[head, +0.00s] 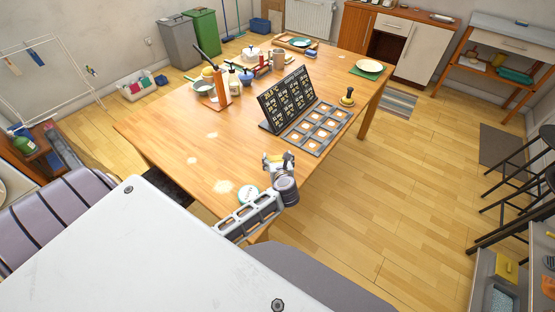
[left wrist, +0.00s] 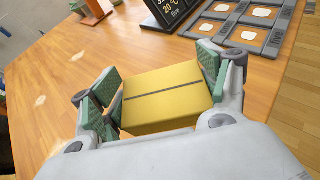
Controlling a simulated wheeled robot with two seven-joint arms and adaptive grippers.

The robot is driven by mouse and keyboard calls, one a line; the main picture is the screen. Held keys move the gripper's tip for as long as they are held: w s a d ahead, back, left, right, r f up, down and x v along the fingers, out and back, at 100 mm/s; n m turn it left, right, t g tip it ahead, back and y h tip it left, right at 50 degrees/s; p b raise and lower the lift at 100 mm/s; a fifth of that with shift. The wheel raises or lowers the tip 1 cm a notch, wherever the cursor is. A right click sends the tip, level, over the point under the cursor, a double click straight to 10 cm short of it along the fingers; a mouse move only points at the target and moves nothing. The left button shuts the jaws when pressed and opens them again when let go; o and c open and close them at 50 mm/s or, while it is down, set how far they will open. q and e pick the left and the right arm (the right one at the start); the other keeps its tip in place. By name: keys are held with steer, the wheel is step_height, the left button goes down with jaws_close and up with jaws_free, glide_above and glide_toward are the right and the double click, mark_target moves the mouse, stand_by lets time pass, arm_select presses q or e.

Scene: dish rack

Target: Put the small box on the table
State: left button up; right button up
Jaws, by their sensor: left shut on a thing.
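My left gripper (head: 279,161) is over the near right part of the wooden table (head: 180,130), in front of the menu board. In the left wrist view my left gripper (left wrist: 160,76) is shut on the small box (left wrist: 165,100), with green-padded fingers at its left and right sides. The box is yellow cardboard with a dark stripe across its top. In the head view the gripper mostly hides the box. I cannot tell whether the box touches the tabletop (left wrist: 60,80). My right gripper is not in view.
A black board (head: 286,97) with white writing and a grey compartment tray (head: 314,128) stand just beyond the gripper. An orange holder (head: 219,90), pots and a plate (head: 369,66) stand farther back. The table's left middle is clear.

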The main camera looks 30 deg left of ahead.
arm_select(q)
steer(key=shift+f+b, duration=1.65)
steer(key=shift+f, duration=0.8)
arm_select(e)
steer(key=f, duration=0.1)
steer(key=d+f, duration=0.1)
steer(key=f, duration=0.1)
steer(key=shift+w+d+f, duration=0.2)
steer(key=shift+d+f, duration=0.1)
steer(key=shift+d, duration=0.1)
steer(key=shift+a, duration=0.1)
